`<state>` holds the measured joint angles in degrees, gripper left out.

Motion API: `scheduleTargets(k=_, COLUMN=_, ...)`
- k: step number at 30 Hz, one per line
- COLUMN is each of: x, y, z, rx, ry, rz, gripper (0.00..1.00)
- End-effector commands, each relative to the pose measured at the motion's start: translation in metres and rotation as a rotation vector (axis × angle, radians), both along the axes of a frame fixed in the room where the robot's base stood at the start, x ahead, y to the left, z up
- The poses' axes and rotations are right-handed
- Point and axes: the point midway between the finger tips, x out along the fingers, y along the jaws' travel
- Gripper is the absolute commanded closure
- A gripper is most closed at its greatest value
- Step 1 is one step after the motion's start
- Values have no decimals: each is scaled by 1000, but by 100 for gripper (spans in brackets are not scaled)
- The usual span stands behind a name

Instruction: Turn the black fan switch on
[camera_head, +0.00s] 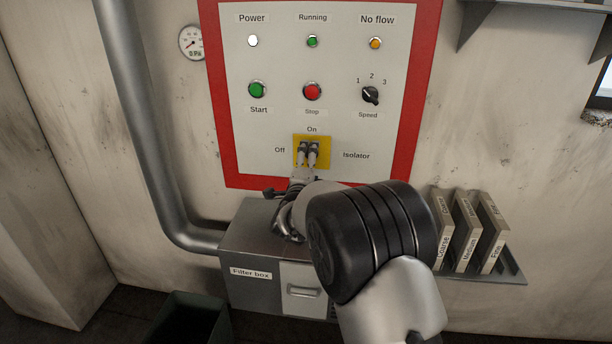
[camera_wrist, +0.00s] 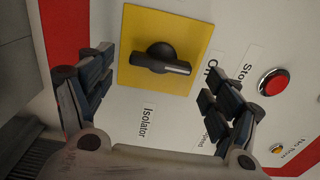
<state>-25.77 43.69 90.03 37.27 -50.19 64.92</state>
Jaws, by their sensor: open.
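The black isolator switch (camera_wrist: 160,62) is a bar-shaped handle on a square yellow plate (camera_wrist: 185,25). In the wrist view its light-marked end points right, toward the partly hidden label where the head view shows "On". My gripper (camera_wrist: 166,82) is open, with one finger on each side of the view and the handle between and beyond them. No contact with the handle shows. In the head view my gripper (camera_head: 308,155) is in front of the yellow plate (camera_head: 326,140) and hides most of the switch.
The panel has a green start button (camera_head: 257,89), a red stop button (camera_head: 312,91) and a black speed knob (camera_head: 370,94). A grey filter box (camera_head: 250,250) stands below the panel. A pipe (camera_head: 140,110) runs at left, and a rack with labelled plates (camera_head: 467,235) is at right.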

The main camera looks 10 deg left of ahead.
Motion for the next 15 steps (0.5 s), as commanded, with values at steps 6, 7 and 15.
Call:
scheduleTargets(k=6, x=-48, y=3, z=1, rx=0, ry=0, rz=3, gripper=18)
scheduleTargets(k=7, x=-54, y=3, z=1, rx=0, ry=0, rz=3, gripper=18)
scheduleTargets(k=15, x=-90, y=3, z=1, rx=1, ry=-1, rz=1, gripper=18)
